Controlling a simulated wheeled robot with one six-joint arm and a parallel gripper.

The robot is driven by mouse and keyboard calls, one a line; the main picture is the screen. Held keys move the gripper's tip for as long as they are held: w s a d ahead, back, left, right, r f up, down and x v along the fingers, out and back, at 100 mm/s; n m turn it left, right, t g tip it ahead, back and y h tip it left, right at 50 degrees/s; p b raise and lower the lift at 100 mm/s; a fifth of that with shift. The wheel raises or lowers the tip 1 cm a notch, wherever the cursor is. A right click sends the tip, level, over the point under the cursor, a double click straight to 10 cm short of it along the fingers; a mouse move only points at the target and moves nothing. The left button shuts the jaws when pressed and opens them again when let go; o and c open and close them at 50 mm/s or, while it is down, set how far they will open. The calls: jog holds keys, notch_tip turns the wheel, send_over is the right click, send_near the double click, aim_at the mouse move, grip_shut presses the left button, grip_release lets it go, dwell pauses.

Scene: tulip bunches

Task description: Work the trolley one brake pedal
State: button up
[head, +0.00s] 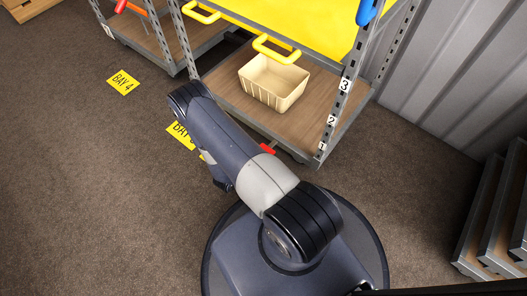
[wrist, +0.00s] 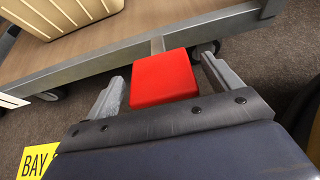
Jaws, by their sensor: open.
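A red brake pedal (head: 267,148) sticks out low from the front edge of the nearer trolley (head: 322,158). In the wrist view the pedal (wrist: 164,78) is a flat red block below the trolley's grey frame rail (wrist: 110,66). My gripper (wrist: 164,74) is open, with one grey finger to each side of the pedal in that view. Both fingers look clear of it. I cannot tell how far the pedal lies beyond the fingertips. In the head view my arm hides the gripper.
Another trolley (head: 150,45) with a red part stands at the left. Yellow bay signs (head: 123,82) lie on the brown carpet. Grey stepped shelving (head: 500,220) stands at the right.

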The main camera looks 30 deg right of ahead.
jog(key=p+v, duration=0.2)
jog(key=v, duration=0.7)
jog(key=shift+d, duration=0.1)
jog(key=b+x, duration=0.3)
jog(key=x, duration=0.7)
jog(key=shift+w+d+f, duration=0.15)
jog(key=shift+d+f, duration=0.1)
jog(key=shift+f, duration=0.05)
jog(key=shift+r, duration=0.1)
